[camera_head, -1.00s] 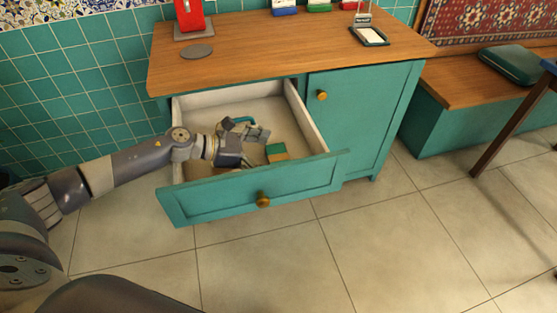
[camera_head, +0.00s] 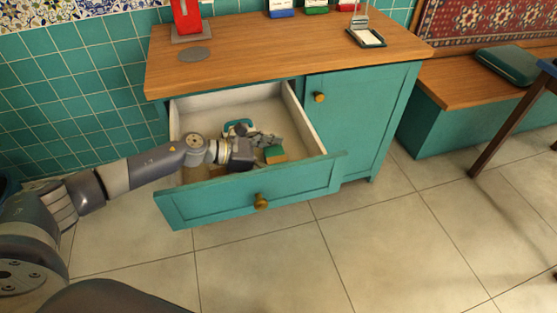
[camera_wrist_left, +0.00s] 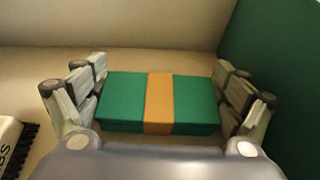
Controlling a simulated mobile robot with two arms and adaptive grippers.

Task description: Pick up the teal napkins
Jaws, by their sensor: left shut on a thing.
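The teal napkins (camera_head: 275,151) are a folded block with an orange band, inside the open drawer near its front right. In the left wrist view the napkins (camera_wrist_left: 117,102) lie between the two fingers of my left gripper (camera_wrist_left: 160,100), with a finger against each end. In the head view my left gripper (camera_head: 265,144) reaches into the drawer from the left and is shut on the napkins, low in the drawer. I cannot tell whether they are clear of the drawer floor. My right gripper is not in view.
The open drawer (camera_head: 252,192) has raised walls around the gripper. A teal-and-white item (camera_head: 238,126) lies behind the gripper. A pale item with a dark fringed edge (camera_wrist_left: 10,145) shows at the left wrist view's left. The wooden countertop (camera_head: 255,55) overhangs the drawer's rear.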

